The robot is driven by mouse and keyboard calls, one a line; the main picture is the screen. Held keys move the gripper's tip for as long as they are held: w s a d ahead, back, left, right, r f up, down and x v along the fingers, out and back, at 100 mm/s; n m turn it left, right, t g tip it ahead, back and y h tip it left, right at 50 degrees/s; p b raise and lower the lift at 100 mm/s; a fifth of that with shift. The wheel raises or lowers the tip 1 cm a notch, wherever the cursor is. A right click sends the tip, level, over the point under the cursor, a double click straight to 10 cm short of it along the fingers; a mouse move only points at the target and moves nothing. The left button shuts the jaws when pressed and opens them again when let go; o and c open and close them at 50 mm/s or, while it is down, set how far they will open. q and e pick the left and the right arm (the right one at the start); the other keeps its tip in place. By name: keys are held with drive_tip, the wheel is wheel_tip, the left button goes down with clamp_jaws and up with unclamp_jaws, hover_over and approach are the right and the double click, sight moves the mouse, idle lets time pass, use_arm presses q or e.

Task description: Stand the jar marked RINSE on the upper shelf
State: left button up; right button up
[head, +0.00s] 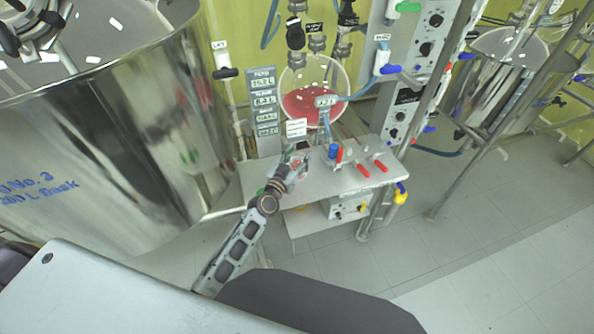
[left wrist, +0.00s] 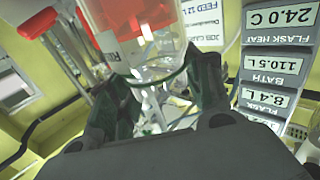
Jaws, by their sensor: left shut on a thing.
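My left gripper (head: 292,166) reaches from below to the near left part of the grey bench top (head: 262,181), which is the upper of two levels. In the left wrist view, the dark fingers of the left gripper (left wrist: 165,90) are closed around a clear jar (left wrist: 138,62). A white label on it shows only its first letter, R; the rest is hidden or too small to read. Red shows through or behind the jar. In the head view the jar is tiny and mostly hidden by the gripper, so I cannot tell whether it touches the bench top. My right gripper is not in view.
A round flask of red liquid (head: 308,105) stands behind the bench. Blue and red handles (head: 363,170) occupy the bench's right half. A display column (head: 264,100) is behind left, a large steel tank (head: 130,140) farther left. The lower level (head: 304,222) holds a control box (head: 348,207).

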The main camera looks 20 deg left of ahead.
use_arm(q)
drive_tip(key=shift+f, duration=1)
drive_tip(key=shift+f+b, duration=0.1)
drive_tip(key=shift+b, duration=0.2)
drive_tip(key=shift+f+b, duration=0.75)
drive_tip(key=shift+f, duration=1.1)
drive_tip(key=shift+f, duration=0.1)
drive_tip(key=o, duration=1.5)
drive_tip(key=shift+o, duration=0.2)
drive_tip(key=shift+s+a, duration=0.4)
drive_tip(key=shift+s, duration=1.55)
drive_tip(key=shift+s+a, duration=0.35)
drive_tip(key=shift+s, duration=1.65)
drive_tip(key=shift+s+a, duration=0.4)
drive_tip(key=shift+s, duration=1.55)
